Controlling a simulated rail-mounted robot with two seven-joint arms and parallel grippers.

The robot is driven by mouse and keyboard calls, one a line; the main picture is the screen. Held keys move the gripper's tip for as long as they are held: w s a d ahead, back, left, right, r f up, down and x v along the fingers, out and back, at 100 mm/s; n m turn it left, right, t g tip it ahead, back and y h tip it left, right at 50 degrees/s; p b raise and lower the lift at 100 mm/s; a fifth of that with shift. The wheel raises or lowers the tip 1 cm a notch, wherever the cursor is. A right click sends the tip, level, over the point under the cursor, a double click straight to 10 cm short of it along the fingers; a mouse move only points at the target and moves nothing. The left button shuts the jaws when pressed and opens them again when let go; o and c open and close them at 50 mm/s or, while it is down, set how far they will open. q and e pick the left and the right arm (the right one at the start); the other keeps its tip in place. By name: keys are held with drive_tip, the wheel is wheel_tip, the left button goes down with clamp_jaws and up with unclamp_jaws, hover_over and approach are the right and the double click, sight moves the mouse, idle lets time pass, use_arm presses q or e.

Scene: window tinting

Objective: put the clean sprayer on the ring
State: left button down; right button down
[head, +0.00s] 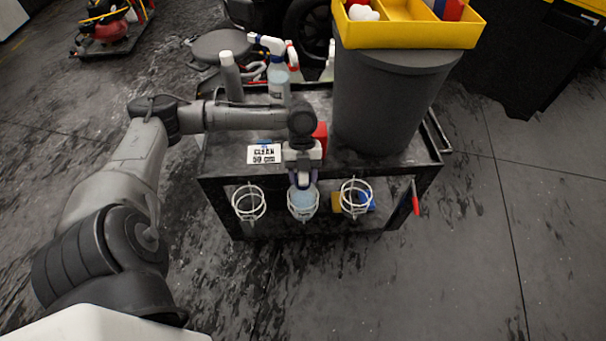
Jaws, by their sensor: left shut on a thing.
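My left gripper (303,174) reaches over the cart's front edge from the left. It is shut on the head of a spray bottle with a pale blue body (303,195), which hangs upright at the middle white wire ring (302,214). The bottle's body shows within the ring's outline; whether it rests there I cannot tell. Two more wire rings, a left one (249,203) and a right one (356,197), are empty on the cart front. A label card (264,154) lies on the cart top, its small text hard to read. My right gripper is out of view.
The black cart (222,167) carries a large grey bin (385,105) with a yellow tray (410,34) on top. Another spray bottle (279,82) and a grey bottle (231,77) stand at the back. A red-handled tool (415,198) hangs at the right. Floor in front is clear.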

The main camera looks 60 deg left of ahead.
use_arm(q)
drive_tip(key=shift+c, duration=2.3)
unclamp_jaws()
drive_tip(key=shift+f, duration=0.1)
drive_tip(key=shift+r, duration=0.2)
drive_tip(key=p+v, duration=0.4)
drive_tip(key=v, duration=0.6)
drive_tip(key=shift+p, duration=0.35)
drive_tip(key=shift+p+v, duration=0.3)
drive_tip(key=shift+v, duration=0.65)
